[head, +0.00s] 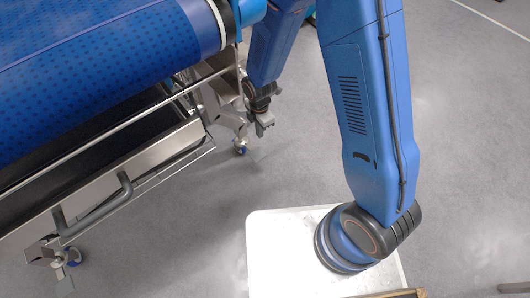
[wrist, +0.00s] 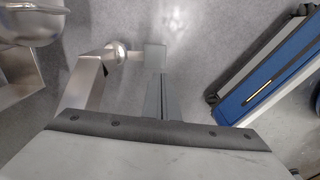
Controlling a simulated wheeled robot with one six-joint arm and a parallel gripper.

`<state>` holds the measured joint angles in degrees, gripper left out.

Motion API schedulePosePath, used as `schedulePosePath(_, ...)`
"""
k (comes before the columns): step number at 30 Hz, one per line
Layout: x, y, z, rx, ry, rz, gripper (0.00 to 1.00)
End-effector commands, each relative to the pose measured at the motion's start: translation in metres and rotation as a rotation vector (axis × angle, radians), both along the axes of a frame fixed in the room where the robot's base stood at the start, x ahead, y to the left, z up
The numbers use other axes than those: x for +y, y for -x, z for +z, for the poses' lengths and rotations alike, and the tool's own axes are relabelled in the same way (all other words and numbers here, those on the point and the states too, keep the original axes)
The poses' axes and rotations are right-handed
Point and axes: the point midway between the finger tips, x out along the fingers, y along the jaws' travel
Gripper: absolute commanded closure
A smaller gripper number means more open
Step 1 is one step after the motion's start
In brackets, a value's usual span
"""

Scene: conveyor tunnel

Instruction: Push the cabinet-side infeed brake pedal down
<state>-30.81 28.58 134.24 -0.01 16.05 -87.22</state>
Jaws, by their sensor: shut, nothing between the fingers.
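The conveyor (head: 100,180) with its blue belt stands at the left in the head view. My gripper (head: 265,125) points down beside its far leg, close to the castor (head: 240,149) there. In the wrist view a square grey plate that looks like the brake pedal (wrist: 155,57) sticks out sideways from a round metal boss (wrist: 116,53) on a bracket. My gripper's shut, empty fingers (wrist: 163,92) point at the plate and overlap its lower edge in that view. I cannot tell whether they touch it.
Another castor (head: 66,256) with a flat pedal plate is at the near end of the conveyor frame. A grey handle bar (head: 95,212) juts from that frame. A blue and grey body (wrist: 270,75) lies at the right in the wrist view. Grey floor (head: 210,185) lies open between.

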Motion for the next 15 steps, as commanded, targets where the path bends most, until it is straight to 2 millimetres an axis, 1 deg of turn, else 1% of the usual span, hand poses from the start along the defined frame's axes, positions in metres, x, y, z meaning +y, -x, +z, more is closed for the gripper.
schedulePosePath(1,0.004,0.003,-0.011,0.008,0.005,0.031,1.0)
schedulePosePath(3,0.008,0.005,-0.021,0.013,0.008,0.066,1.0)
schedulePosePath(6,0.012,0.006,-0.029,0.015,0.01,0.096,1.0)
schedulePosePath(11,0.012,0.007,-0.037,0.017,0.012,0.108,1.0)
schedulePosePath(15,0.012,0.007,-0.051,0.018,0.012,0.106,1.0)
